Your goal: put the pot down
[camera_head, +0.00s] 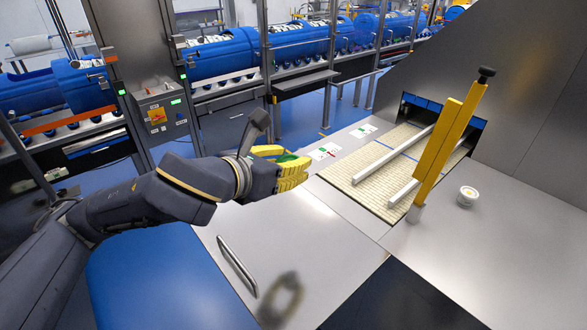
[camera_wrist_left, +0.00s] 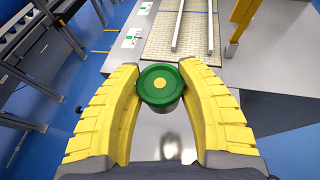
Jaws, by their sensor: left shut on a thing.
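In the head view the left gripper (camera_head: 284,167) is near the middle, above the bare metal worktop (camera_head: 325,240). Only a little green of the pot (camera_head: 287,158) shows there, as the fingers hide most of it. A shadow falls on the metal below. My right gripper is in neither view.
A beige slatted belt (camera_head: 365,187) with two metal rails lies ahead, under a yellow upright arm (camera_head: 448,140). A bar handle (camera_head: 237,265) rises at front left. Metal between them is clear.

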